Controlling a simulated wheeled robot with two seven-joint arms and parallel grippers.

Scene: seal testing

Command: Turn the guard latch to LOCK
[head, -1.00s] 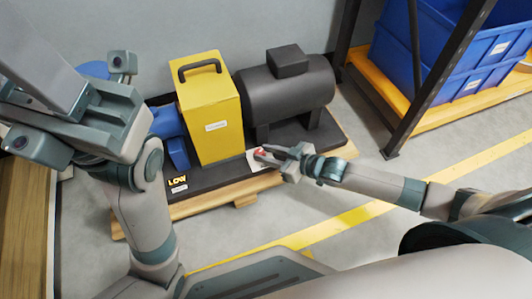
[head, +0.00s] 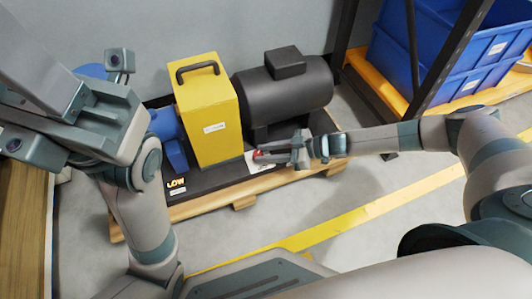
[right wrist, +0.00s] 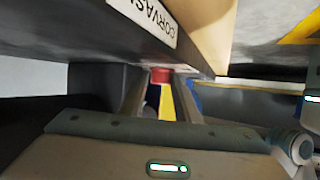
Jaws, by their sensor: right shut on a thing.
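The yellow guard (head: 210,125) with a black top handle stands upright on the dark base between a blue unit and a dark motor. A small red part (head: 259,154), which looks like the latch handle, sits by a white plate (head: 262,165) at the guard's lower right. My right gripper (head: 266,155) is shut on this red part. In the right wrist view the red part (right wrist: 161,75) shows between the two fingertips. The latch's pointer and markings are too small or hidden to read. My left arm is raised at the left, and its fingers cannot be made out.
The dark motor (head: 290,95) stands right behind my right gripper. A rack with blue bins (head: 455,55) stands at the right. The floor in front is clear.

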